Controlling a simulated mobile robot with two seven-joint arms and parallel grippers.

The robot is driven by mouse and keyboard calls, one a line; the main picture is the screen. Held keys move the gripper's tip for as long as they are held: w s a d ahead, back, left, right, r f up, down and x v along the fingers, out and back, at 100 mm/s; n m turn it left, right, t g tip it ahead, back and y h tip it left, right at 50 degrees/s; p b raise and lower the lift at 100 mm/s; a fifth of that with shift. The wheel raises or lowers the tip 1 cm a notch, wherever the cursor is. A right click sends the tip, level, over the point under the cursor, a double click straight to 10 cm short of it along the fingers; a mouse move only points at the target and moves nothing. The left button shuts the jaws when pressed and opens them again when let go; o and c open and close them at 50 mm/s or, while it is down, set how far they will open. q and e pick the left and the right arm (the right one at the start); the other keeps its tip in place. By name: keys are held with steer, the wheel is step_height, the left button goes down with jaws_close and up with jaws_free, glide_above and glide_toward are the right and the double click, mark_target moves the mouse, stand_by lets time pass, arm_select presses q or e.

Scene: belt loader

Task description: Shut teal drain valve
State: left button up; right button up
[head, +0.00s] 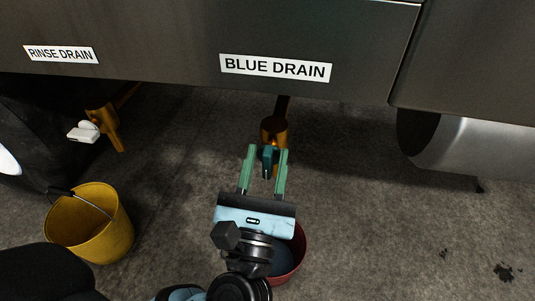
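The teal drain valve handle (267,158) hangs below the brass drain fitting (273,130), under the panel with the BLUE DRAIN label (275,68). My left gripper (267,151) has its two green fingers on either side of the teal handle. The fingers are apart, with a gap visible on each side of the handle, so the gripper is open and does not clasp it. The lower end of the handle shows between the fingers. My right gripper is not in view.
A red bucket (300,256) stands below, partly hidden by my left gripper. A yellow bucket (112,219) stands at left under a brass fitting (105,121) with a white handle (82,132), near the RINSE DRAIN label (60,54). The dark panel (160,45) overhangs; floor at right is mostly clear.

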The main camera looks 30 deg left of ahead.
arm_select(q)
steer(key=shift+w+a+r, duration=0.15)
steer(key=shift+w+r, duration=0.1)
steer(key=shift+w, duration=0.25)
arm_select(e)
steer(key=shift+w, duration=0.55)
